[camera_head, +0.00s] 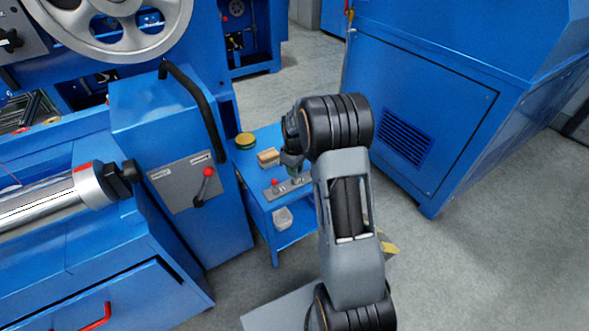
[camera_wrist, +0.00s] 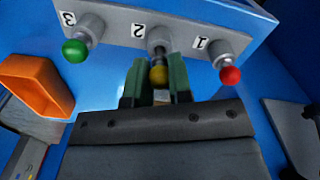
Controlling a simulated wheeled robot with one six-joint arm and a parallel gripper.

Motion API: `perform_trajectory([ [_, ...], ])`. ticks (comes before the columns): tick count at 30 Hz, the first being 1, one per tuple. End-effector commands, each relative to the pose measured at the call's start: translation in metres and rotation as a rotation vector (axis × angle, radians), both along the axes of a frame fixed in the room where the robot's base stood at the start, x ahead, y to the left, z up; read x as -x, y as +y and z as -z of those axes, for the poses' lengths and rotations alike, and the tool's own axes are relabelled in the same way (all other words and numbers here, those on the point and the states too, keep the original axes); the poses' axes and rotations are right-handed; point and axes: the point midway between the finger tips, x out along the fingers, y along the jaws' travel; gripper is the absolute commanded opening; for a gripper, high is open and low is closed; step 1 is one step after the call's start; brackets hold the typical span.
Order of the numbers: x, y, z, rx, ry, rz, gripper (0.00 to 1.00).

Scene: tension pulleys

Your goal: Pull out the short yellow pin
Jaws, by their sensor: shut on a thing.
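The short yellow pin (camera_wrist: 158,75) sits at the position marked 2 on a grey plate (camera_wrist: 122,32), between the green fingers of my gripper (camera_wrist: 157,80) in the wrist view. My gripper is shut on the pin's yellow knob. The pin's shaft reaches toward the plate; I cannot tell how deep it sits. In the head view my gripper (camera_head: 292,168) is over the plate on the small blue table, and the yellow pin is hidden there.
A green-knobbed pin (camera_wrist: 75,51) at mark 3 and a red-knobbed pin (camera_wrist: 230,75) at mark 1 flank the fingers. An orange bin (camera_wrist: 36,84) lies to the left. The blue table (camera_head: 258,205) stands beside a large blue machine (camera_head: 165,125).

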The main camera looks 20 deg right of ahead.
Motion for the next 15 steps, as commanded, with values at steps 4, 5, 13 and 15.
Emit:
perform_trajectory([
  [4, 0.0000, -0.0001, -0.0043, 0.000, 0.000, 0.000, 0.00],
  [5, -0.0001, 0.0000, -0.0050, 0.000, 0.000, 0.000, 0.00],
  [13, -0.0001, 0.0000, -0.0107, 0.000, 0.000, 0.000, 0.00],
  [15, -0.0001, 0.0000, -0.0121, 0.000, 0.000, 0.000, 0.00],
])
